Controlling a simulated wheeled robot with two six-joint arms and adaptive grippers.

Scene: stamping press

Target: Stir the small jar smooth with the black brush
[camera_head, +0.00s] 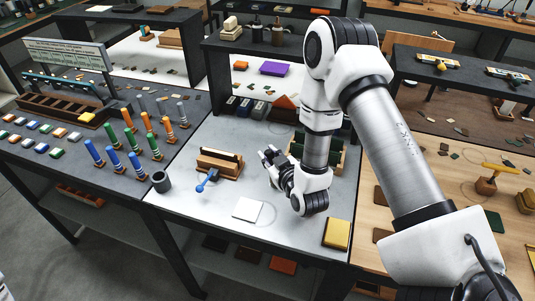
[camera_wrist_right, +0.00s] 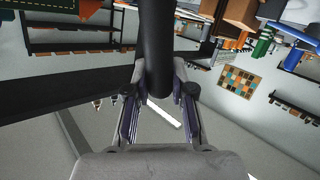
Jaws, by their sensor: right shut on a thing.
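The small jar (camera_head: 161,181) is a dark grey open cup near the left front of the white-topped table. My right gripper (camera_head: 268,158) is over the middle of that table, well to the right of the jar and apart from it. In the right wrist view my gripper (camera_wrist_right: 158,98) is shut on a thick black shaft, which I take to be the black brush (camera_wrist_right: 159,45). The brush's far end is out of the frame there. In the head view I cannot make out the brush clearly. My left gripper is not in view.
A white square (camera_head: 247,209) and a yellow block (camera_head: 337,233) lie in front. Several blue and orange upright stamps stand on the dark table at left.

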